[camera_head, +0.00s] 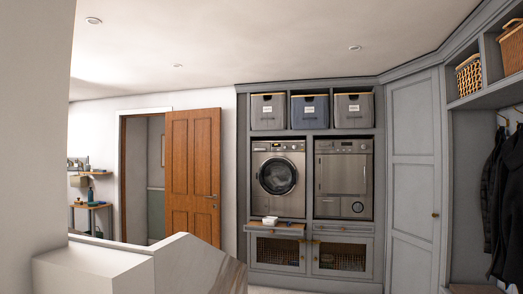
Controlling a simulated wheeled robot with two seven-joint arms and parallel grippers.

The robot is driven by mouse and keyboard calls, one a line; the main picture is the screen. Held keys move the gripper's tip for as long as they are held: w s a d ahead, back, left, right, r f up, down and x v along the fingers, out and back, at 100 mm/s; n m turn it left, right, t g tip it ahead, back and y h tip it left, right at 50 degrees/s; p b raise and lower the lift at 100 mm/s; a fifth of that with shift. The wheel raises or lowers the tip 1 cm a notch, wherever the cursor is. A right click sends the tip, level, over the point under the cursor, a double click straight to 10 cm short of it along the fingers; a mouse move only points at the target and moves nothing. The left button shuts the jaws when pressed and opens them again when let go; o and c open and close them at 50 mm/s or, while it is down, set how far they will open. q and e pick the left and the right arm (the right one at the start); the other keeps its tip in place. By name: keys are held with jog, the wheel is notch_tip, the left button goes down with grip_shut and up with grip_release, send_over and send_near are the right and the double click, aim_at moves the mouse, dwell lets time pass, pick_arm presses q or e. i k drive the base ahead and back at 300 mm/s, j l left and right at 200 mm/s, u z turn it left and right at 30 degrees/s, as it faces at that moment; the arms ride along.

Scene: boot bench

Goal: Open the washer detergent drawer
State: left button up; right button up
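The washer (278,178) is a silver front-loader with a round dark door, set in the left bay of a grey cabinet wall across the room. Its detergent drawer (262,147) seems to be at the upper left of its front panel. The drawer front looks flush, but it is too small to be sure. Neither of my grippers is in view.
A second silver machine (343,180) stands right of the washer. A pull-out shelf (290,230) below the washer juts out and carries a small white item (270,220). A pale low wall (95,270) blocks the lower left. A wooden door (193,175) stands open.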

aim_at(256, 147)
jog(key=i+l+z, duration=0.25)
jog(key=i+l, duration=0.15)
jog(key=i+l+z, duration=0.1)
jog(key=i, duration=0.65)
jog(key=i+l+z, duration=0.15)
jog(key=i, duration=0.6)
jog(key=i+l, duration=0.1)
jog(key=i, duration=1.35)
jog(key=i+u, duration=0.25)
jog(key=i, duration=0.45)
jog(key=i+l+u, duration=0.25)
jog(key=i, duration=0.5)
jog(key=i+j+u, duration=0.3)
jog(key=i, duration=0.5)
jog(key=i+l+u, duration=0.1)
jog(key=i+u, duration=0.2)
jog(key=i, duration=0.5)
jog(key=i+z, duration=0.2)
jog(key=i, duration=0.6)
jog(key=i+j+z, duration=0.2)
jog(key=i, duration=0.6)
jog(key=l, duration=0.1)
